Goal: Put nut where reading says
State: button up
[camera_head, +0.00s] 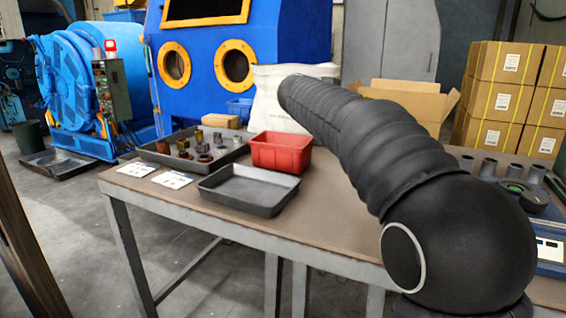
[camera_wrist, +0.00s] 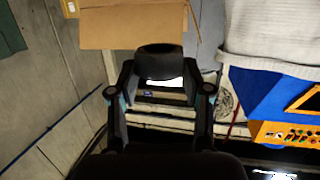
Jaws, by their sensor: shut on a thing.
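My gripper (camera_wrist: 160,92) shows in the wrist view with its two fingers shut on a dark, rounded piece, which I take to be the nut (camera_wrist: 160,62). Its far side and any hole are hidden. The head view hides the gripper behind my black arm. There, a dark parts tray (camera_head: 226,157) on the table holds several metal and brassy nuts and fittings. A red bin (camera_head: 282,154) and an empty grey shallow tray (camera_head: 248,190) stand beside it. A blue device with a pale display (camera_head: 550,249) is at the right edge; its reading is too small to tell.
Two white printed cards (camera_head: 171,180) lie at the table's left front edge, text unreadable. Grey cylinders (camera_head: 511,171) stand at the right. A white sack (camera_head: 270,99) and open cardboard box (camera_head: 410,103) are behind. Bare tabletop (camera_head: 322,215) lies right of the grey tray.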

jog(key=a+n+t+y, duration=0.1)
jog(key=a+n+y, duration=0.1)
jog(key=a, duration=0.5)
jog(key=p, duration=0.3)
send_over(282, 152)
jog(key=w+a, duration=0.2)
jog(key=w, duration=0.2)
notch_tip(282, 152, down, 7)
jog(key=shift+s+d+f, duration=0.1)
jog(key=shift+d+f, duration=0.05)
jog(key=shift+f, duration=0.85)
jog(key=shift+d+f, duration=0.15)
jog(key=shift+f, duration=0.8)
jog(key=shift+f+b, duration=0.65)
jog(key=shift+b, duration=0.7)
jog(key=o, duration=1.3)
jog(key=shift+f, duration=0.1)
